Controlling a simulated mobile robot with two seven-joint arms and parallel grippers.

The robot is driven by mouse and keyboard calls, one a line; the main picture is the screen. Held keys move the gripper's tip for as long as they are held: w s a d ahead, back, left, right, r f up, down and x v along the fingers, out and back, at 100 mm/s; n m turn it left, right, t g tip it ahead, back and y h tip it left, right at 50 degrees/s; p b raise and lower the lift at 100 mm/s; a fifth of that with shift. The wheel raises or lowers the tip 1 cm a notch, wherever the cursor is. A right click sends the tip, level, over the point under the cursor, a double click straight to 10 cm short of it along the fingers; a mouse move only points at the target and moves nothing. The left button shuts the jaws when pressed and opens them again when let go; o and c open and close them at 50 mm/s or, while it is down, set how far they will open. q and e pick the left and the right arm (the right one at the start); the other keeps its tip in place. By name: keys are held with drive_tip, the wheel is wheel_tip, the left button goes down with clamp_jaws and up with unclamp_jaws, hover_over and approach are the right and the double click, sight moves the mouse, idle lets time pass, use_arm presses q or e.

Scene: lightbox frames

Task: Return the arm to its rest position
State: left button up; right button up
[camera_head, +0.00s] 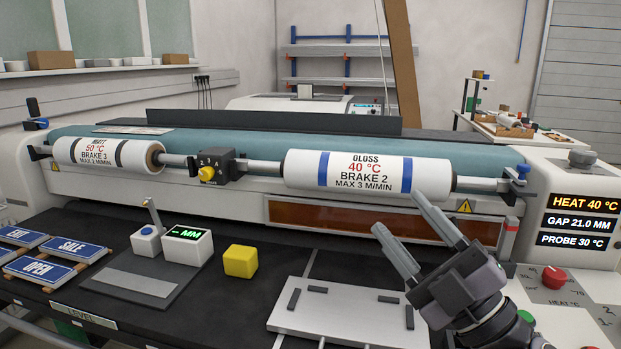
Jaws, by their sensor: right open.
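My right gripper (408,227) comes in from the lower right with its two grey fingers spread apart and nothing between them. Its fingertips are in front of the gloss roll (330,171), in the picture just below that roll's right part. Whether they touch the machine front cannot be told, but they look clear of it. My left gripper is not in the picture.
A grey plate (340,318) with dark pads lies below the gripper. A yellow block (240,261), a gauge with a blank "MM" display (187,246) and blue signs (50,273) are further left. A control panel with a red knob (554,277) is at the right.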

drive_tip(key=d+f+m+g+h, duration=0.1)
drive_tip(key=d+f+m+h, duration=0.4)
drive_tip(key=f+m+h, duration=0.4)
drive_tip(key=d+f+m+g+h, duration=0.1)
drive_tip(key=d+f+m+h, duration=0.6)
drive_tip(key=f, duration=0.3)
drive_tip(key=s+f+m+g, duration=0.2)
drive_tip(key=s+f+g, duration=0.4)
drive_tip(key=s+f, duration=0.45)
drive_tip(key=s+f+m+g, duration=0.1)
drive_tip(key=s+f+g, duration=0.65)
drive_tip(key=s, duration=0.55)
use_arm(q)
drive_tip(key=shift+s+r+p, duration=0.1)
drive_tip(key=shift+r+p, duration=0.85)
use_arm(e)
drive_tip(key=w+a+f+t+y, duration=0.1)
drive_tip(key=w+a+f+t, duration=0.2)
drive_tip(key=w+f+t, duration=0.4)
drive_tip(key=shift+w+a+f+t+y, duration=0.2)
drive_tip(key=shift+f+t+y, duration=0.1)
drive_tip(key=shift+t+y, duration=0.1)
drive_tip(key=shift+s, duration=0.1)
